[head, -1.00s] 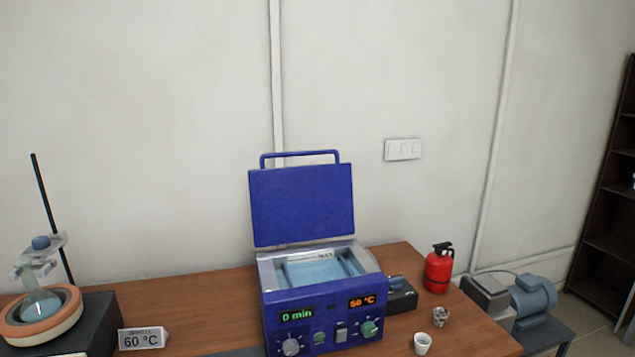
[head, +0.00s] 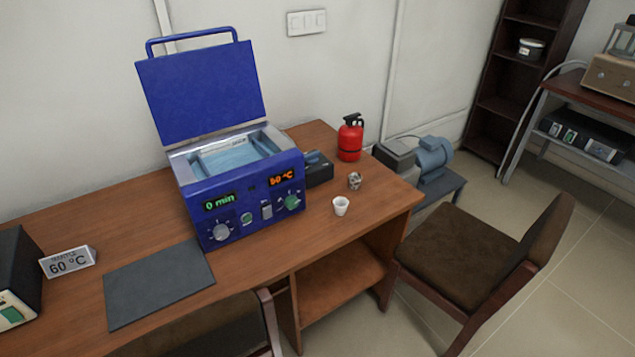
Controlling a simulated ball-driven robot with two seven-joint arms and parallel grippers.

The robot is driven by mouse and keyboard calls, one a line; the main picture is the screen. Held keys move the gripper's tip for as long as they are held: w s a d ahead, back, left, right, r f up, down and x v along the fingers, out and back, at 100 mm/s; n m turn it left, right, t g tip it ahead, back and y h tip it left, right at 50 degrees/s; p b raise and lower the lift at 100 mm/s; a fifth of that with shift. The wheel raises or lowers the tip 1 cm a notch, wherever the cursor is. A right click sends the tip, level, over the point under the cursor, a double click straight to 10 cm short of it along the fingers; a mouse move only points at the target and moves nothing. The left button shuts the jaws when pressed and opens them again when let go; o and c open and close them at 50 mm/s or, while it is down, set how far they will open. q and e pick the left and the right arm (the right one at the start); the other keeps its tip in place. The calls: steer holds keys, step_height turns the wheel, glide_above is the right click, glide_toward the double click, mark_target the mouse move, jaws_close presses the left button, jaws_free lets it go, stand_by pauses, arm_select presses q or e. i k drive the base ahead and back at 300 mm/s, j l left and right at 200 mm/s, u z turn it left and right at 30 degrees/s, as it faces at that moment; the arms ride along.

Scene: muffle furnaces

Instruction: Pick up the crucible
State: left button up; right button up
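A small white cup-shaped crucible (head: 341,206) stands upright on the wooden desk (head: 330,238), to the right of the blue water bath and close to the desk's front edge. A smaller grey, patterned cup-like object (head: 354,181) stands just behind it; its exact nature is too small to tell. Neither of my grippers shows in the head view.
The blue bath (head: 240,190) has its lid raised. A red extinguisher (head: 350,138) and a black device (head: 318,169) stand behind the cups. A dark mat (head: 158,283) and a 60 °C sign (head: 68,262) lie left. Chairs (head: 470,250) stand in front and at right.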

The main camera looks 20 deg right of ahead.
mark_target(355, 179)
steer(key=i+l, duration=0.2)
steer(key=l, duration=0.15)
steer(key=i+l+u, duration=0.1)
steer(key=l, duration=0.3)
steer(key=i+l, duration=0.25)
steer(key=l, duration=0.1)
